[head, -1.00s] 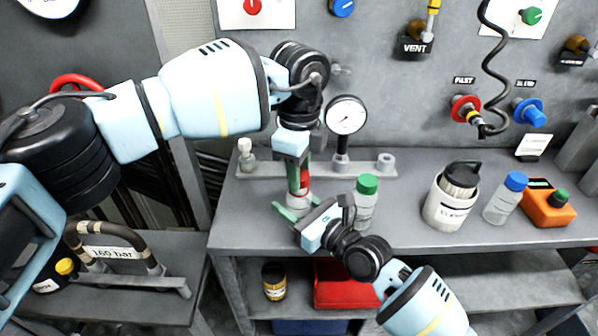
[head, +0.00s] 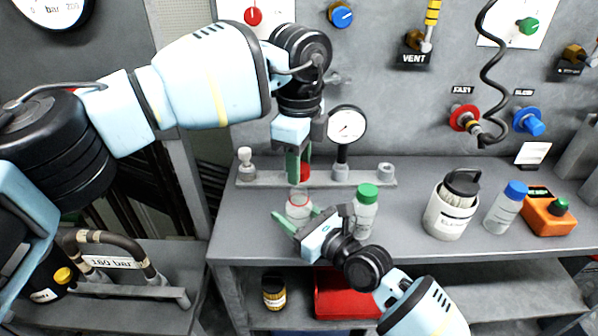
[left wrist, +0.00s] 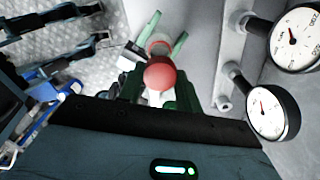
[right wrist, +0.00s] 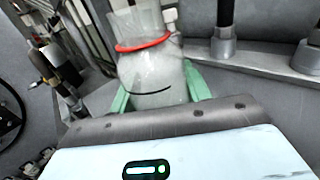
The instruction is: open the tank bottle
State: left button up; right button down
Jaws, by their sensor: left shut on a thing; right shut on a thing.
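The tank bottle (head: 298,207) is a pale, clear bottle with a red ring at its neck, upright at the bench's front left. My right gripper (head: 297,216) is shut around its body; the right wrist view shows the bottle (right wrist: 150,70) between the green fingers. My left gripper (head: 299,165) points down above the bottle, shut on the red cap (head: 305,172). In the head view a gap shows between cap and bottle. In the left wrist view the round red cap (left wrist: 160,76) sits between the fingers, partly covering the bottle. The bottle's mouth is not clearly seen.
A green-capped bottle (head: 364,214) stands close right of my right gripper. Behind is a rail (head: 260,173) with a gauge (head: 346,125). Further right are a white canister (head: 447,215), a blue-capped bottle (head: 505,212) and an orange device (head: 547,212).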

jog(key=c, duration=0.6)
grip_release()
jog(key=shift+s+d, duration=0.1)
jog(key=v, duration=1.1)
jog(key=shift+s+d, duration=0.25)
